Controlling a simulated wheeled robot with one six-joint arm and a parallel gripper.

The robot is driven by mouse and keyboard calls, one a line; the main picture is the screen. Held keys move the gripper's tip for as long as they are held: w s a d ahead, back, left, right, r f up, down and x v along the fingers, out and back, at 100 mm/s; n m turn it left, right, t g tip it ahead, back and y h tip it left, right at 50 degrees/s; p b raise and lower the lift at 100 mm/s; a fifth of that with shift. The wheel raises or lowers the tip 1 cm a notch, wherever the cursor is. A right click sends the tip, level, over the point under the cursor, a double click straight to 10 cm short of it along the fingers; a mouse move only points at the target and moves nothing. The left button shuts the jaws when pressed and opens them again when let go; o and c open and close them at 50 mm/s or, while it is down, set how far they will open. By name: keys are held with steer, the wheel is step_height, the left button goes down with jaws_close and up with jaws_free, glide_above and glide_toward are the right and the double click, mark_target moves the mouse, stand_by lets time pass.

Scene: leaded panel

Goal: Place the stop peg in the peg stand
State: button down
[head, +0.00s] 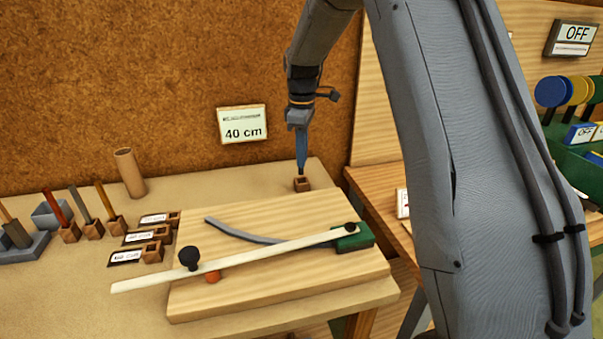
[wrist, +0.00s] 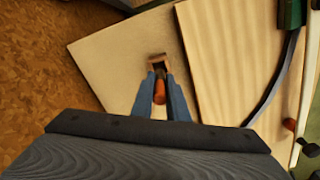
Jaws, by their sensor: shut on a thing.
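My gripper (head: 301,172) points down at the back of the bench, right above a small square wooden stand (head: 302,184). In the wrist view my gripper (wrist: 160,78) is shut on an orange peg (wrist: 159,93). The peg's lower end is at the stand's dark square opening (wrist: 157,58). I cannot tell how far it is inside. In the head view the fingers hide the held peg.
A wooden board (head: 250,215) lies just in front of the stand, bearing a pale strip (head: 240,258), a grey curved piece (head: 240,234) and a green block (head: 352,238). Several small wooden holders (head: 93,230) and a tube (head: 130,173) stand left. A 40 cm sign (head: 243,125) hangs behind.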

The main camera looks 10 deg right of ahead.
mark_target(302, 174)
steer(key=shift+f+p, duration=0.55)
steer(key=shift+f, duration=2.05)
steer(key=shift+f, duration=0.1)
steer(key=c, duration=1.7)
jaws_free()
steer(key=shift+c, duration=0.2)
step_height(302, 174, up, 12)
steer(key=b, duration=0.3)
